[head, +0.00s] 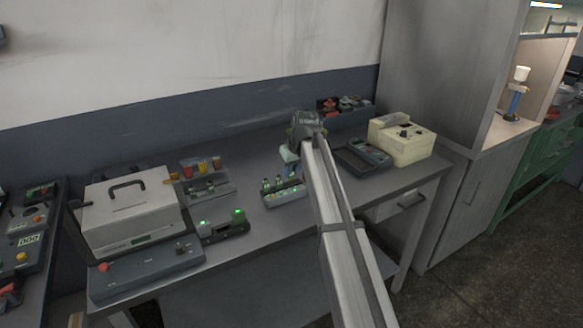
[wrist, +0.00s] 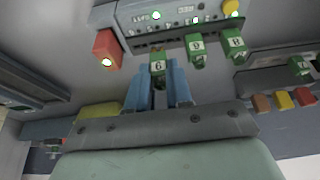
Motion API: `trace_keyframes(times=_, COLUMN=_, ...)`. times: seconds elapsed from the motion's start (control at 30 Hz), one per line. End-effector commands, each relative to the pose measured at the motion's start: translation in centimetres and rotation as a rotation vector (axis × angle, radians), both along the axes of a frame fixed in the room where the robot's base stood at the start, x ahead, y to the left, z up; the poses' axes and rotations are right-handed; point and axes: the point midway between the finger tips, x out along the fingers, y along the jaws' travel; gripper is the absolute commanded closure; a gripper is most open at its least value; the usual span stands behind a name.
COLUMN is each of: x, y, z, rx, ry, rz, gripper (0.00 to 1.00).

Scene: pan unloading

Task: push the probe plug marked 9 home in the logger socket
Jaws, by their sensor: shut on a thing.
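My gripper (wrist: 160,85) has its two blue fingers closed on a green plug (wrist: 158,68) with a white label; its digit could be a 9 or a 6 at this angle. The logger (wrist: 150,22) is a grey box with lit points. Two more green plugs sit at the logger, one labelled like a 9 or 6 (wrist: 196,45) and one marked 8 (wrist: 236,43). The held plug is in line with them but lower in the picture. I cannot tell how deep it sits. In the head view my gripper (head: 289,165) is over the right part of the logger (head: 286,196).
A red block (wrist: 107,48) with a white light is left of the held plug in the wrist view. A plug marked 7 (wrist: 299,66) is at the right. In the head view a dark tray (head: 362,158) and cream instrument (head: 402,140) stand right, a green-lit unit (head: 222,229) left.

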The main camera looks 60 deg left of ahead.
Motion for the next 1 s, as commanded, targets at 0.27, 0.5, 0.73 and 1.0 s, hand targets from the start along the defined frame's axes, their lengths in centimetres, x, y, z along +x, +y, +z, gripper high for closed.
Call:
trace_keyframes(times=0.27, x=0.0, y=-0.01, z=-0.01, rx=0.0, ry=0.0, rz=0.0, gripper=1.0)
trace_keyframes(times=0.5, x=0.0, y=0.0, z=-0.22, rx=0.0, ry=0.0, rz=0.0, gripper=1.0)
trace_keyframes(times=0.73, x=0.0, y=0.0, z=-0.47, rx=0.0, ry=0.0, rz=0.0, gripper=1.0)
trace_keyframes(times=1.0, x=0.0, y=0.0, z=-0.77, rx=0.0, ry=0.0, rz=0.0, gripper=1.0)
